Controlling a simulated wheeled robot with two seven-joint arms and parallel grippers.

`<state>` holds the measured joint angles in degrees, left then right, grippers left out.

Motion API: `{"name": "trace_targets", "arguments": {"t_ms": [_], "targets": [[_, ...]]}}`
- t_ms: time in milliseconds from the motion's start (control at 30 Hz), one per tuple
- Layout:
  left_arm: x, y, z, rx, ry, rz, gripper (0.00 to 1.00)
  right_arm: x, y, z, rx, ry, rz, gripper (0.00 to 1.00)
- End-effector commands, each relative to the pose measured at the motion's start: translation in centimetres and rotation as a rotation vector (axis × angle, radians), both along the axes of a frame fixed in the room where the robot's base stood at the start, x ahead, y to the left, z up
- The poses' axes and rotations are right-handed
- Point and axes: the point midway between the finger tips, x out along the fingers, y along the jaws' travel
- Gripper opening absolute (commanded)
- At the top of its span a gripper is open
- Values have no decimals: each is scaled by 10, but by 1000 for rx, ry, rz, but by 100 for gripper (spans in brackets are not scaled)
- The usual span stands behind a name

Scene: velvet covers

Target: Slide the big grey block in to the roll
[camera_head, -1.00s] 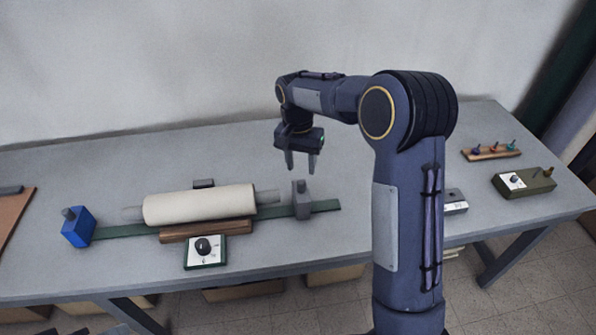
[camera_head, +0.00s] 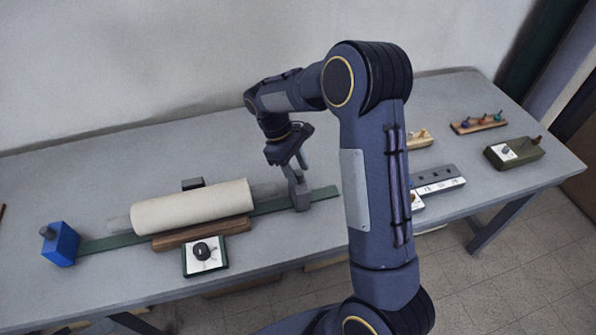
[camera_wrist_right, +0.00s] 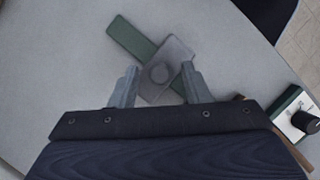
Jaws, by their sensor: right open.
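The big grey block (camera_head: 301,195) stands on the green rail (camera_head: 325,193), to the right of the roll. The cream roll (camera_head: 192,207) lies along the rail with its grey core ends sticking out. A blue block (camera_head: 62,244) with a grey knob stands at the rail's left end. My right gripper (camera_head: 294,172) is lowered at the top of the grey block. In the right wrist view, its open fingers (camera_wrist_right: 156,88) are on either side of the grey block (camera_wrist_right: 172,57) and its round knob. I cannot tell whether they touch it. My left gripper is not in view.
A wooden bar (camera_head: 202,233) and a dial box (camera_head: 205,256) lie in front of the roll. A small dark block (camera_head: 193,183) is behind it. A grey slotted block (camera_head: 438,180), a peg rack (camera_head: 478,124) and an olive box (camera_head: 514,152) are on the right. The back of the table is clear.

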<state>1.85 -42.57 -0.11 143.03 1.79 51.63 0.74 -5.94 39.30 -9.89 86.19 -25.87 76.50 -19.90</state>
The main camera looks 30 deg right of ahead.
Motion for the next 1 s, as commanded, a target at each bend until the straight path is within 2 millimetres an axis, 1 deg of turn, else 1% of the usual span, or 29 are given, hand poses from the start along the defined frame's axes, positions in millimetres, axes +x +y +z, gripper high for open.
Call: {"name": "trace_targets", "arguments": {"t_ms": [33,133,433,467,767,1000], "targets": [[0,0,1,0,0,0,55,-2,-1,-5,-1,3,-1,43],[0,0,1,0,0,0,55,-5,-3,-12,-1,2,-2,43],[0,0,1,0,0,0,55,-5,-4,-15,0,-1,-2,43],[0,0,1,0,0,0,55,-5,-4,-15,0,-1,-2,40],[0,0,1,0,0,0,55,-5,-3,-15,0,-1,-2,1],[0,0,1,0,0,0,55,-5,-2,-15,0,-1,-1,0]]}}
